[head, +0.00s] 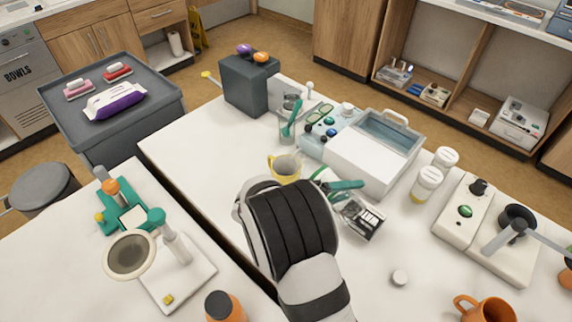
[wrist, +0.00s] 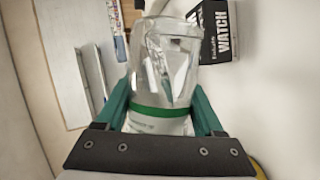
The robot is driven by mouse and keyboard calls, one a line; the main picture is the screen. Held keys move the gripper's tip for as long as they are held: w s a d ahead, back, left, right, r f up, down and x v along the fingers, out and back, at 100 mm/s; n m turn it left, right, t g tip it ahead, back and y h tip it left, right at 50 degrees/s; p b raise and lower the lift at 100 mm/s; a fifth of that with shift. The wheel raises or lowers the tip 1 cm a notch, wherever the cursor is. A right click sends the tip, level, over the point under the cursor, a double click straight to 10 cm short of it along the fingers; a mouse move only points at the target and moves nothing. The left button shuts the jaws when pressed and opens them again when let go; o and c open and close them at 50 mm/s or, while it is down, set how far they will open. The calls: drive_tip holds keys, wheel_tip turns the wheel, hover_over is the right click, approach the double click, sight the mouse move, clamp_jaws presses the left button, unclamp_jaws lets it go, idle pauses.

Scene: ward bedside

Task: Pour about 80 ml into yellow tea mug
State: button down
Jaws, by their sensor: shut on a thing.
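The yellow tea mug (head: 284,168) stands on the white table, just beyond and left of my arm in the head view. A sliver of yellow, perhaps the mug, shows at the lower right edge of the wrist view. My gripper (wrist: 160,108) is shut on a clear vessel with a green band (wrist: 162,112), one teal finger on each side. In the head view my gripper (head: 340,189) is right of the mug, and my wrist hides most of the vessel. I cannot tell the liquid level, the vessel's exact tilt, or whether anything is flowing.
A black-and-white WATCH box (head: 362,217) lies close to my fingers. A white and blue device (head: 375,150) stands behind them. A clear cup with a teal item (head: 288,130) stands behind the mug. White-capped bottles (head: 427,183) stand right. A dark gap splits the tables at left.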

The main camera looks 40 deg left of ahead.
drive_tip(key=shift+a+f+n, duration=0.2)
drive_tip(key=shift+f+n, duration=0.05)
drive_tip(key=shift+n, duration=0.05)
drive_tip(key=shift+r+n+h, duration=0.25)
drive_tip(key=shift+n+h, duration=0.05)
drive_tip(key=shift+r+n+t+h, duration=0.3)
drive_tip(key=shift+n+h, duration=0.1)
drive_tip(key=shift+n, duration=0.1)
drive_tip(key=shift+d+r, duration=0.15)
drive_tip(key=shift+d, duration=0.25)
idle(0.9)
drive_tip(key=shift+a+r+n+h, duration=0.1)
drive_tip(key=shift+r+n+h, duration=0.3)
drive_tip(key=shift+n, duration=0.1)
idle(1.3)
drive_tip(key=shift+f, duration=0.15)
drive_tip(key=shift+d+f+m+y, duration=0.25)
drive_tip(key=shift+f+m+y, duration=0.4)
drive_tip(key=shift+m, duration=0.45)
drive_tip(key=shift+s+d+m+g+y, duration=0.1)
drive_tip(key=shift+m+g+y, duration=0.3)
drive_tip(key=shift+m+y, duration=0.25)
